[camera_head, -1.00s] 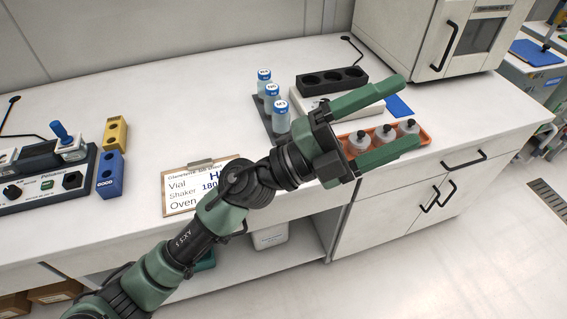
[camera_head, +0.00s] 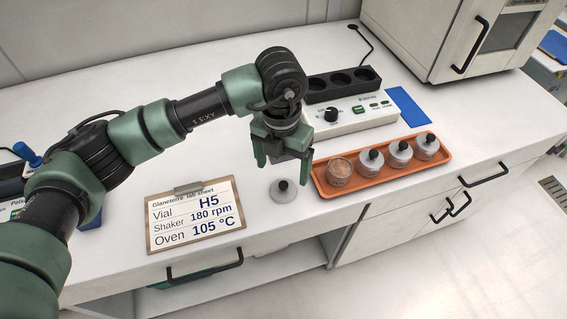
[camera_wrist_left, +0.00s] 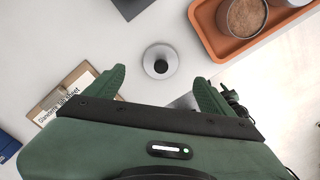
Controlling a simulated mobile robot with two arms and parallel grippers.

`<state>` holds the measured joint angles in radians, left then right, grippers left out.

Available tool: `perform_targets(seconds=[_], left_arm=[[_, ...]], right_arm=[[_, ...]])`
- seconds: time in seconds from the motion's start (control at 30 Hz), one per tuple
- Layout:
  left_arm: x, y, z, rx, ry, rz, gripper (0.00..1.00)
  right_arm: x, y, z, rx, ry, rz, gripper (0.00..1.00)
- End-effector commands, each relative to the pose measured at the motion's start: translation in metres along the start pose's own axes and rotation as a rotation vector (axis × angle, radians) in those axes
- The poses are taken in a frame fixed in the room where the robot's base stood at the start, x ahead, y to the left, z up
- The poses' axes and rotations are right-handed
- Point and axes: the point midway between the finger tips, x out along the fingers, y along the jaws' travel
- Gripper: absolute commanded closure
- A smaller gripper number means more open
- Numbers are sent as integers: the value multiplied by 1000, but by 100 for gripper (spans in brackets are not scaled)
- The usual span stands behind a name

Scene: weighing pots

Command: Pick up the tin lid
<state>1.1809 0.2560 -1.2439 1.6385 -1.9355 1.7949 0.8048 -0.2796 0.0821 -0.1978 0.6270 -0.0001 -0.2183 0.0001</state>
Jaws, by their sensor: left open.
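The tin lid (camera_head: 283,191), a round grey disc with a black knob, lies flat on the white bench left of the orange tray. It also shows in the left wrist view (camera_wrist_left: 160,62), knob up, between and just beyond the fingertips. My left gripper (camera_head: 282,168) points down above the lid, open and empty, and appears apart from it. Its two green fingers also show in the left wrist view (camera_wrist_left: 159,77). An open tin (camera_head: 340,171) with brown contents stands in the tray. My right gripper is not in view.
The orange tray (camera_head: 395,183) also holds several lidded tins (camera_head: 400,153). A clipboard (camera_head: 195,214) lies left of the lid, near the front edge. The shaker (camera_head: 352,117) and a black rack (camera_head: 343,84) stand behind. Bare bench surrounds the lid.

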Motion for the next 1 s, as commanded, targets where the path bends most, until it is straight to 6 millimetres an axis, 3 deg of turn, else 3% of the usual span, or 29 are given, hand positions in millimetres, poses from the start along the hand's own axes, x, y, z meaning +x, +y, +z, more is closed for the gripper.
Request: perform_targets(seconds=[0.13,0.33,0.47,0.7,0.93,0.97,1.0], left_arm=[[6,3,0,-4,4,13,16],[28,2,0,-3,5,12,16],[46,0,1,-4,6,10,16],[75,-1,2,-2,2,11,16],[77,-1,2,-1,1,11,16],[77,-1,2,-1,1,11,19],[77,-1,2,-2,1,11,30]], right_arm=[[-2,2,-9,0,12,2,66],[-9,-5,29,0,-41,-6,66],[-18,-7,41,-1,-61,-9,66],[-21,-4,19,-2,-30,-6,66],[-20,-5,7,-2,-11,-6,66],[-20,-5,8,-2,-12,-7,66],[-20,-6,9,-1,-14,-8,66]])
